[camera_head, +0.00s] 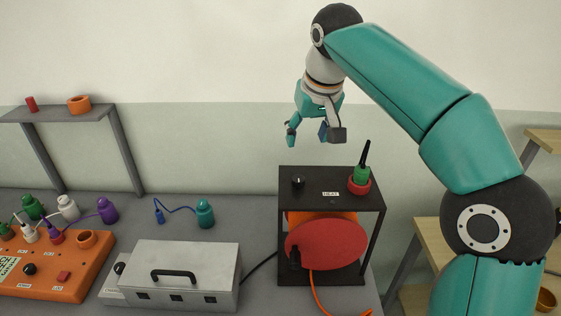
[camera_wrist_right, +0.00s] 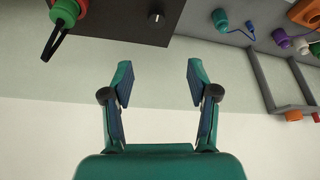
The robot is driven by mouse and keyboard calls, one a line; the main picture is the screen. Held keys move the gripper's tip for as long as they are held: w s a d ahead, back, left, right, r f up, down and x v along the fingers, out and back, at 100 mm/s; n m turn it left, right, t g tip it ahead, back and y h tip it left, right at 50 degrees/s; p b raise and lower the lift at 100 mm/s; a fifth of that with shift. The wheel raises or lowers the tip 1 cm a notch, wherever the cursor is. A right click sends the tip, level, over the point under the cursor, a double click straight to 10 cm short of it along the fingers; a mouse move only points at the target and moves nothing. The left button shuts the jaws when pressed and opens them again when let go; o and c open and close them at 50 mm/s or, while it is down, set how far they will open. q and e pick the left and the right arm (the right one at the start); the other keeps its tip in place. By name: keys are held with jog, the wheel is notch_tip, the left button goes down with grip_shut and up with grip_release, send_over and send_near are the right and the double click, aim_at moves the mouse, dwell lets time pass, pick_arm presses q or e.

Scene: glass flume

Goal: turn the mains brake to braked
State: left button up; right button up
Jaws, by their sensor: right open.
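My right gripper (camera_head: 315,138) is open and empty, above and behind the frame's top, apart from the knob. In the right wrist view its fingers (camera_wrist_right: 160,78) are spread, with the knob beyond the tips. My left gripper is not in view.
A green plug with a black loop (camera_head: 361,176) stands in a red ring right of the knob. A red reel disc (camera_head: 327,244) with orange cable is inside the frame. A grey box (camera_head: 190,262), an orange panel (camera_head: 60,287) and a grey shelf (camera_head: 55,115) stand left.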

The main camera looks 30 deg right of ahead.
send_near(299, 177)
jog(key=x, duration=0.8)
jog(key=shift+w+a, duration=0.1)
jog(key=shift+w, duration=0.05)
jog(key=shift+f+p, duration=0.3)
jog(key=shift+f, duration=0.15)
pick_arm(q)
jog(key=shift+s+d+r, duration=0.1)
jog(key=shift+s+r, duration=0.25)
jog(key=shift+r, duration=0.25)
pick_arm(e)
grip_shut()
